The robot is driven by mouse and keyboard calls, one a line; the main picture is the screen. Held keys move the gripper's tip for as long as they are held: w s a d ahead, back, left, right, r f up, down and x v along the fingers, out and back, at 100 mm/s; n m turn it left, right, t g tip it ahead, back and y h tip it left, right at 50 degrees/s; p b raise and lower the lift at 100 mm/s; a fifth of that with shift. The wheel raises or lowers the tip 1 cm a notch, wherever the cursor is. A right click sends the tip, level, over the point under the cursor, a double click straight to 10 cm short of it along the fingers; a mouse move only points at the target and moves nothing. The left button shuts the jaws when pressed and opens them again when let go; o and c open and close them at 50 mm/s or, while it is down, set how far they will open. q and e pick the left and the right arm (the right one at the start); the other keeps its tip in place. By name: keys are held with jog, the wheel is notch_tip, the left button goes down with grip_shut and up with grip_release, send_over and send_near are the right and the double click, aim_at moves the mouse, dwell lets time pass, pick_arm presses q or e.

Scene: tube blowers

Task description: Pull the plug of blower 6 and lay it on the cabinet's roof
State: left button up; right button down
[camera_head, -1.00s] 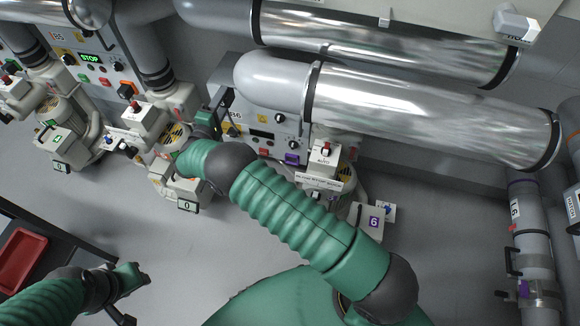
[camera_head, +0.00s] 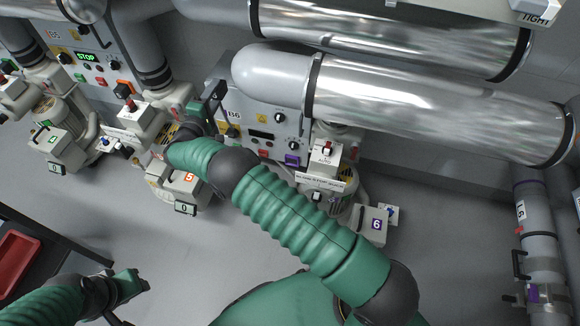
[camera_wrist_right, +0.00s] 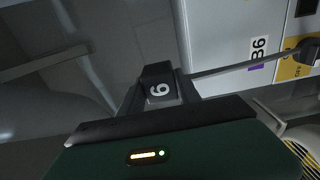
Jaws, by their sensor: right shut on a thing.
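The cabinet marked B6 (camera_head: 262,118) stands under the lower big pipe, and its pale front with the B6 label also shows in the right wrist view (camera_wrist_right: 225,38). Blower 6 (camera_head: 366,222), with a purple 6 tag, stands to its right. My right gripper (camera_head: 214,98) is raised by the cabinet's left edge. In the right wrist view it is shut on a black plug (camera_wrist_right: 160,88) with a white 6. A thin grey bar or cable runs from beside the plug toward the cabinet front. My left gripper (camera_head: 130,287) is low at the left, its jaws unclear.
Blower 5 (camera_head: 178,185) stands left of the cabinet, close below my right forearm. Large silver pipes (camera_head: 430,105) run above the cabinet and partly hide its top. A red tray (camera_head: 18,262) lies at the lower left. The grey floor between is clear.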

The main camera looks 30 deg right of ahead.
jog(key=b+x, duration=0.3)
jog(key=x, duration=0.2)
jog(key=b+x, duration=0.4)
jog(key=x, duration=0.1)
jog(key=shift+w+f, duration=0.15)
jog(key=shift+f, duration=0.05)
jog(key=shift+w+d+b, duration=0.15)
jog(key=shift+d+b, duration=0.1)
jog(key=shift+b, duration=0.1)
jog(key=shift+w+d+r, duration=0.1)
jog(key=shift+d+r, duration=0.1)
jog(key=shift+r, duration=0.05)
jog(key=shift+f+b, duration=0.85)
jog(key=shift+f, duration=0.65)
dwell(0.6)
jog(key=shift+r, duration=0.1)
jog(key=shift+r+p, duration=2.15)
jog(key=shift+r, duration=0.3)
